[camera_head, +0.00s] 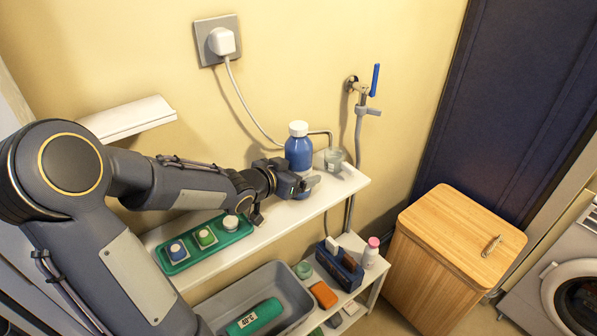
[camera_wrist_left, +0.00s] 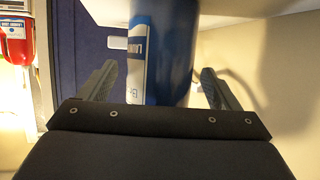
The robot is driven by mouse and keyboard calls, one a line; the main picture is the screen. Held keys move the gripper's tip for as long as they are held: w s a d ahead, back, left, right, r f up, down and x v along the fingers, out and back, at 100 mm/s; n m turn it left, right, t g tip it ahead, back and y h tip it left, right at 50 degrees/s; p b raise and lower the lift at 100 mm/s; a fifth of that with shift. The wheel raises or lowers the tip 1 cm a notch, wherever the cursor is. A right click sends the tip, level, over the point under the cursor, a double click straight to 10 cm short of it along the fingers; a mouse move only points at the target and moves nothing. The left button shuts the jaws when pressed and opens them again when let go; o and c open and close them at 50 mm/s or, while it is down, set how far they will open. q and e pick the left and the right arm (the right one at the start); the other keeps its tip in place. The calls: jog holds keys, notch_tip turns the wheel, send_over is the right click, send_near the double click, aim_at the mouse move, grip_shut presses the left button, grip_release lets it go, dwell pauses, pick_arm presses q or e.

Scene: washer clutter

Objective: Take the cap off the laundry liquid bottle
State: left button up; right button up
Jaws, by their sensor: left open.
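The laundry liquid bottle (camera_head: 299,154) is blue and stands upright on the white upper shelf against the wall. Its white cap (camera_head: 298,129) is on top. My left gripper (camera_head: 308,184) is at the bottle's lower body, in front of it in the head view. In the left wrist view the blue bottle (camera_wrist_left: 170,50) with its white and blue label fills the gap between the two fingers of my left gripper (camera_wrist_left: 158,88). The fingers are open, one on each side of it. The cap is out of the wrist view. My right gripper is not in view.
A glass jar (camera_head: 334,160) stands just right of the bottle. A green tray (camera_head: 215,245) with several small pots lies left on the same shelf. Below are a grey basin (camera_head: 291,287) and a blue caddy (camera_head: 339,268). A wooden hamper (camera_head: 462,234) stands to the right.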

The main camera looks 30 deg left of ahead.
pick_arm(q)
jog(key=shift+w+d+f, duration=0.1)
jog(key=shift+w+f, duration=0.15)
jog(key=shift+w, duration=0.35)
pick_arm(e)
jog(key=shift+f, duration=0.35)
pick_arm(q)
jog(key=c, duration=1.4)
jog(key=shift+r, duration=0.1)
